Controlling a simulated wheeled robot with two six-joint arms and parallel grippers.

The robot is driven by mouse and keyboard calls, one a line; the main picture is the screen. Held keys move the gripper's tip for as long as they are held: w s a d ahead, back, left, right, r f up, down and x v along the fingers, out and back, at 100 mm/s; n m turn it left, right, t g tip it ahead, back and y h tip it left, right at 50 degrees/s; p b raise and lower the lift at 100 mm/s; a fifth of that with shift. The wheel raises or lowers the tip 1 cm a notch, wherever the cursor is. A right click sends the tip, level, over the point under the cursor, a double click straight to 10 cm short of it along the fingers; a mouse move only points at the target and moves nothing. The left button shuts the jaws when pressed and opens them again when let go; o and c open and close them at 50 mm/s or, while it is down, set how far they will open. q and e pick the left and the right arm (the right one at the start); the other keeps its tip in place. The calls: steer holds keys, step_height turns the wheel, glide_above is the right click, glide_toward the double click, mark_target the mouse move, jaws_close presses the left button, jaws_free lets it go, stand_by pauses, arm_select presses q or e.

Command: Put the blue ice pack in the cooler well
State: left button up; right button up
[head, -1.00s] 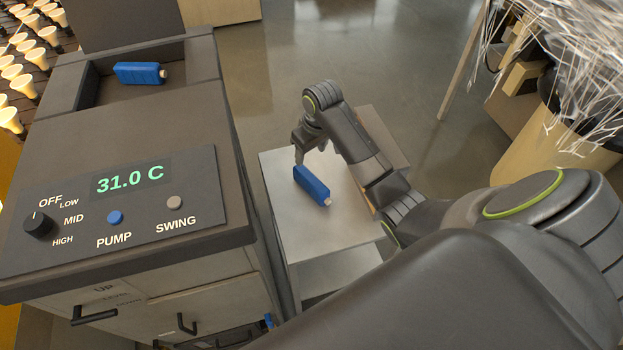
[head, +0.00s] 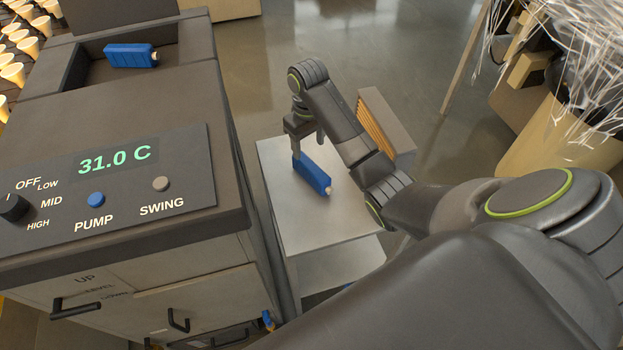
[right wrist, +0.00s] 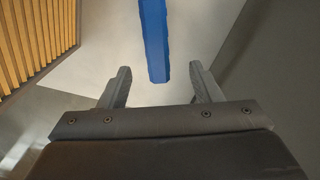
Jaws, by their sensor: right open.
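A blue ice pack (head: 312,174) with a pale cap lies on the grey side table (head: 350,222) in the head view. It also shows in the right wrist view (right wrist: 155,40), ahead of the fingers and roughly centred between them. My right gripper (head: 305,150) is open just above the far end of this pack; I cannot tell if it touches. Another blue ice pack (head: 130,56) lies in the well (head: 90,72) at the top of the cooler cabinet (head: 130,110). My left gripper is not in view.
The cabinet's panel (head: 110,185) reads 31.0 C and has a knob and buttons. A tan bin (head: 550,140) with white strands is at right. Floor is open behind the table.

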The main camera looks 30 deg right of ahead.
steer(key=p, duration=0.1)
glide_above(312, 166)
steer(key=f, duration=0.4)
steer(key=shift+w+a+f, duration=0.15)
steer(key=shift+a, duration=0.25)
steer(key=shift+d+f+p, duration=0.15)
steer(key=shift+f+p, duration=0.1)
steer(key=shift+f, duration=1.2)
steer(key=shift+d+f+p, duration=0.15)
steer(key=shift+f+p, duration=0.05)
steer(key=shift+f, duration=1.25)
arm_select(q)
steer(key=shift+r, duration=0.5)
arm_select(e)
steer(key=shift+c, duration=0.5)
jaws_close()
